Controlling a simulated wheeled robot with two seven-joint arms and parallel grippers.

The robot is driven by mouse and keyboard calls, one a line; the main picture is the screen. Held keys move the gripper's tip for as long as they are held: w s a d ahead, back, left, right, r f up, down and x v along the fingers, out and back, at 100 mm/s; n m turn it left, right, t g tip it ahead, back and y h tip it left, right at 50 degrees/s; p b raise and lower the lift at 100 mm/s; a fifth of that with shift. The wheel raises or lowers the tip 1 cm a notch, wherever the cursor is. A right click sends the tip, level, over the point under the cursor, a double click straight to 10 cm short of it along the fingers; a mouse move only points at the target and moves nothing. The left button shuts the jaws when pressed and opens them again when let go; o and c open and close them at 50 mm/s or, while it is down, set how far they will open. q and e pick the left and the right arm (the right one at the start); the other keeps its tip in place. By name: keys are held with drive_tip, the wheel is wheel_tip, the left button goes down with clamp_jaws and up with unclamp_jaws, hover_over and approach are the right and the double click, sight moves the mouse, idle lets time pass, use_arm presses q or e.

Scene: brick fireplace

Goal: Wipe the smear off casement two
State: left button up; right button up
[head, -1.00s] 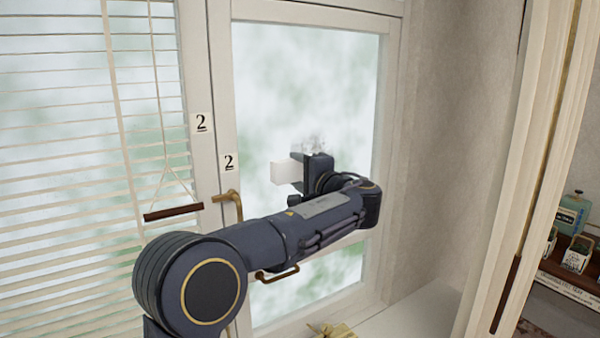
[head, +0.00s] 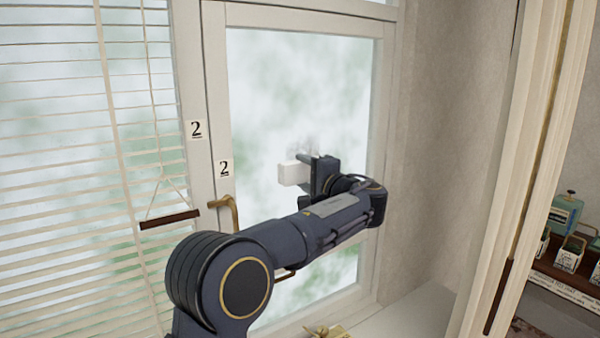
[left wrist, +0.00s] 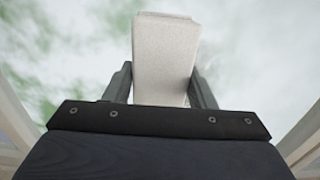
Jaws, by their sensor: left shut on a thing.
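Casement two (head: 215,110) is the white-framed window in the middle of the head view, marked with a black "2" label (head: 224,168). A faint grey smear (head: 303,148) shows on its glass, just above my gripper and partly hidden by it. My left gripper (head: 308,174) is shut on a white block (head: 291,174), which looks like a sponge or eraser. In the left wrist view the block (left wrist: 165,60) sits between the two fingers, with cloudy glass beyond. I cannot tell whether the block touches the glass. My right gripper is not in view.
A brass handle (head: 224,210) sits on the casement's left frame. A slatted blind (head: 60,170) with a dark wooden pull (head: 170,220) hangs at the left. A yellowish object (head: 328,332) lies on the white sill (head: 410,312). A shelf with small boxes (head: 568,255) stands at the right.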

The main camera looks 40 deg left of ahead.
use_arm(q)
drive_tip(key=shift+w+d+r+p, duration=0.1)
drive_tip(key=shift+w+d+p, duration=0.15)
drive_tip(key=shift+w, duration=0.3)
drive_tip(key=shift+w+d+p, duration=0.1)
drive_tip(key=shift+w+p, duration=0.25)
drive_tip(key=shift+w, duration=0.15)
drive_tip(key=shift+w+d, duration=0.2)
drive_tip(key=shift+w, duration=0.35)
drive_tip(key=shift+w+d+p, duration=0.2)
drive_tip(key=shift+w+d, duration=0.15)
drive_tip(key=shift+w, duration=0.5)
drive_tip(key=shift+w+d+p, duration=0.2)
drive_tip(key=shift+w+d, duration=0.1)
drive_tip(key=shift+w, duration=0.55)
